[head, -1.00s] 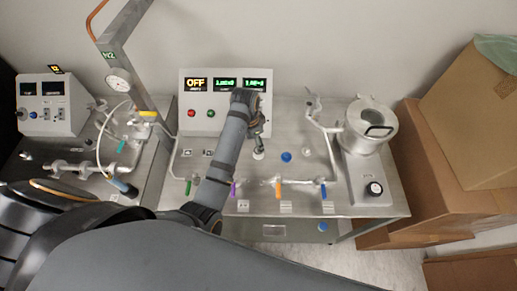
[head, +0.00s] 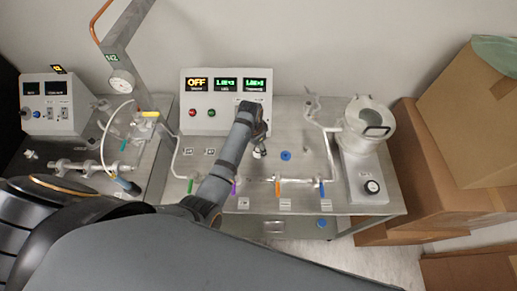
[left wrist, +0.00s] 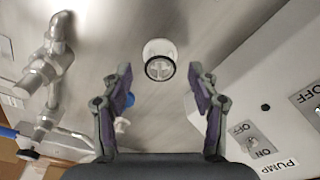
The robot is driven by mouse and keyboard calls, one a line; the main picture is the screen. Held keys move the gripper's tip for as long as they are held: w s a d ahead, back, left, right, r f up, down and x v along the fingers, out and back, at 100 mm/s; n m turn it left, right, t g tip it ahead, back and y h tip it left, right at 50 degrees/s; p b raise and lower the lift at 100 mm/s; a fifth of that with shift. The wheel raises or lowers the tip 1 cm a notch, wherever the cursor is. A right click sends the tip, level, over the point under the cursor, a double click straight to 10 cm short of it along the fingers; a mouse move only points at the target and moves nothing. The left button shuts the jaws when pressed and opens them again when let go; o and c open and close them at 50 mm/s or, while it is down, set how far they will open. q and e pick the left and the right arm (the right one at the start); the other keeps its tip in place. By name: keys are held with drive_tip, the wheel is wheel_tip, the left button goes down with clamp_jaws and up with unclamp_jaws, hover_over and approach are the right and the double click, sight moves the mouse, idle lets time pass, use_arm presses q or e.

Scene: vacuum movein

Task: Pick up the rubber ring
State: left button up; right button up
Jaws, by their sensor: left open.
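A thin black rubber ring (left wrist: 160,69) sits on a round white fitting (left wrist: 158,50) in the left wrist view. In the head view the pale fitting (head: 260,153) shows small below my left gripper, and the ring is too small to make out clearly. My left gripper (left wrist: 160,74) is open and empty, with one finger on each side of the ring in the picture. The fingertips look apart from the ring; the exact height gap cannot be told. In the head view my left gripper (head: 262,138) is partly hidden by its own arm. My right gripper is not in view.
A control box (head: 226,102) with displays stands behind the gripper. A blue cap (head: 286,156) lies right of the fitting. A pipe with coloured valve handles (head: 278,188) runs along the front. A metal vessel (head: 366,130) stands right; cardboard boxes (head: 462,190) are beyond.

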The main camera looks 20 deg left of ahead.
use_arm(q)
drive_tip(key=shift+f, duration=0.15)
drive_tip(key=c, duration=0.8)
